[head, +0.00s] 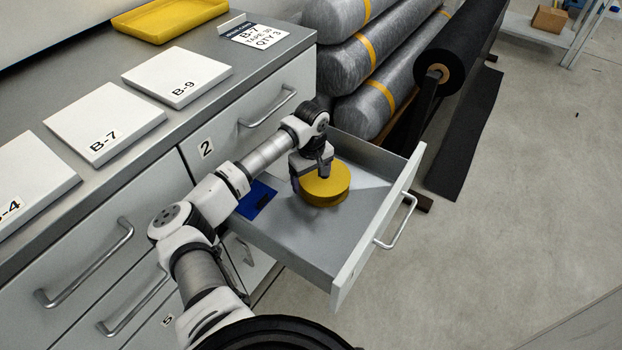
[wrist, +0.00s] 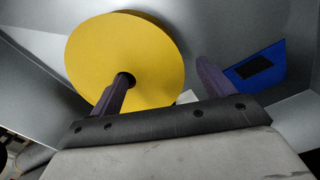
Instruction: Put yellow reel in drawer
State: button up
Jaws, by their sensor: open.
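The yellow reel (head: 326,190) is a thick round disc inside the open drawer (head: 318,238), near the middle of its floor. In the wrist view the reel (wrist: 95,50) shows its flat face and a dark central hole. My gripper (head: 311,178) is low in the drawer, right at the reel. Its jaws are open. In the wrist view one finger of my gripper (wrist: 164,72) overlaps the reel at its hole, and the other stands outside its rim. I cannot tell whether either finger touches the reel.
A blue item (head: 257,199) lies at the drawer's left side. The drawer front has a bar handle (head: 398,222). On the grey counter are white labelled panels (head: 103,132) and a yellow tray (head: 170,18).

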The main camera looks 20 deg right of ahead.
notch_tip(320, 180, up, 11)
jog(key=b, duration=0.1)
jog(key=shift+r+b, duration=0.15)
jog(key=shift+b, duration=0.15)
